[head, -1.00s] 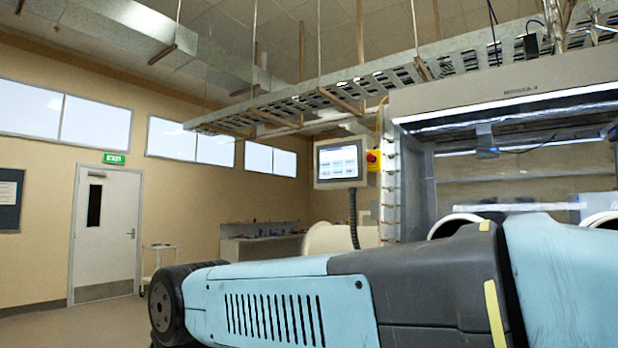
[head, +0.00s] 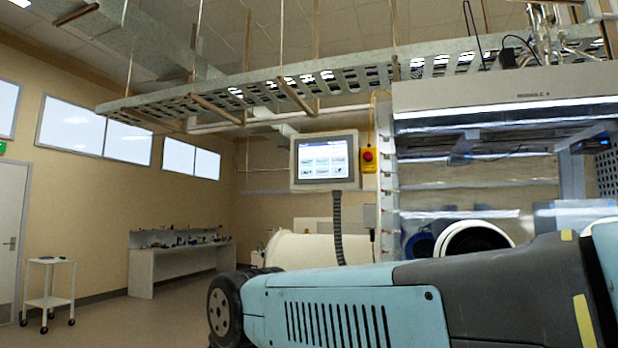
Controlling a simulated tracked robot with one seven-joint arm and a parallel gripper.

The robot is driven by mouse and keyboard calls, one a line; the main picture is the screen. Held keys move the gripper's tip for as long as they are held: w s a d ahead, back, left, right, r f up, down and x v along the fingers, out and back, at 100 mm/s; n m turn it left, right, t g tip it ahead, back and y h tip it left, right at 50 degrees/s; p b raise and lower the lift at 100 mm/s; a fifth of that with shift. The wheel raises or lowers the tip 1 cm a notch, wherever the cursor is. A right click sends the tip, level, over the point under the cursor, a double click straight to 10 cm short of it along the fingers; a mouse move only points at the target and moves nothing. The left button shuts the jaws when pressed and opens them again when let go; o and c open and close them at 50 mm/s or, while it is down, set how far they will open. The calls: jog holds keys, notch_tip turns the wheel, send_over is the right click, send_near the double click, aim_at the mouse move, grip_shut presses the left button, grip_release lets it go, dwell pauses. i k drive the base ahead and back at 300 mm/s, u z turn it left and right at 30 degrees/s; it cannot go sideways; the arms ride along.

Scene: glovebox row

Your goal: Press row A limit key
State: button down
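A grey touch panel (head: 325,160) with a lit screen is mounted left of the glovebox, on a dark flexible conduit. Its screen shows two rows of pale buttons; their labels are too small to read, so I cannot tell which is the row A limit key. A red emergency button (head: 367,156) on a yellow box sits just right of the panel. My arm's blue and dark grey links cross the lower right of the head view, below the panel. My gripper is not in view.
The glovebox (head: 505,101) with round white ports (head: 473,238) stands at the right. A pale cylinder (head: 312,250) lies below the panel. A white trolley (head: 48,291) and a bench (head: 180,262) stand at the left, with open floor between the trolley and my arm.

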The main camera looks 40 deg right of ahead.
aim_at(304, 173)
jog(key=z, duration=0.4)
jog(key=i, duration=1.25)
jog(key=z, duration=0.4)
jog(key=k, duration=0.9)
jog(key=z, duration=0.2)
jog(key=i, duration=0.95)
jog(key=u, duration=0.1)
